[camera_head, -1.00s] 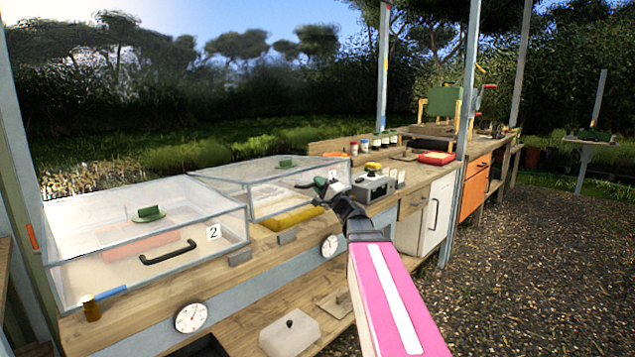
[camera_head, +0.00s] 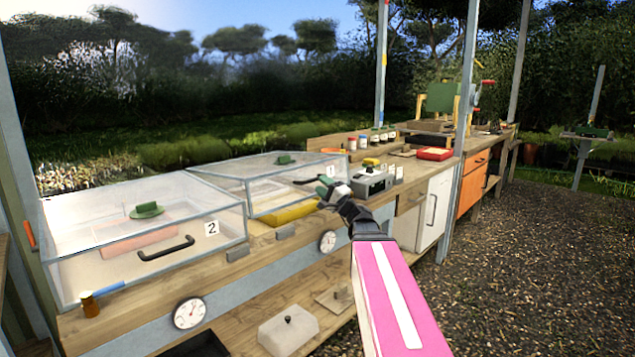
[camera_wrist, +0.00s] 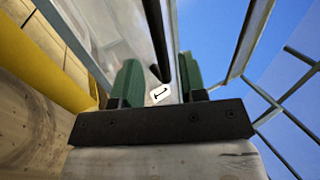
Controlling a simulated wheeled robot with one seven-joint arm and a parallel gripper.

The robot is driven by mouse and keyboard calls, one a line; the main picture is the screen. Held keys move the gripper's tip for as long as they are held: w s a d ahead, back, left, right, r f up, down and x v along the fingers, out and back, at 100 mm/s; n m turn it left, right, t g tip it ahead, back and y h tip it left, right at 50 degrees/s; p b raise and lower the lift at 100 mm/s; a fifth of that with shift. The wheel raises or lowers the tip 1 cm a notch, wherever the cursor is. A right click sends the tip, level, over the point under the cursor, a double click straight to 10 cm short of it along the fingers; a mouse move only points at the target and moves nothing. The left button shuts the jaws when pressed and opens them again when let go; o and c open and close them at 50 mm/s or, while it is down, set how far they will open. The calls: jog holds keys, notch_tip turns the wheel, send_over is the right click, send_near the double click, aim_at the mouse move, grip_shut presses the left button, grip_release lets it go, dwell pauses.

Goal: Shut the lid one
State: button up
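Lid one is the clear, pale-framed cover (camera_head: 232,174) at the back, with a white "1" label (camera_head: 331,171) and a black handle (camera_head: 303,181) on its front. Its label also shows in the wrist view (camera_wrist: 159,94). My gripper (camera_head: 326,186) is at the front of this lid, close to the handle and label. In the wrist view its two green fingers (camera_wrist: 160,85) stand apart, with the label and part of a black bar (camera_wrist: 157,30) seen between them. I cannot tell whether they touch the handle, or how far the lid is raised.
A yellow roll (camera_head: 292,213) lies at the front under lid one. Clear lid two (camera_head: 90,215) stands to the left with a black handle (camera_head: 166,249). A grey box (camera_head: 374,184) stands on the bench just right of my gripper. Gravel ground is open at right.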

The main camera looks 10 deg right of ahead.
jog(key=v, duration=0.7)
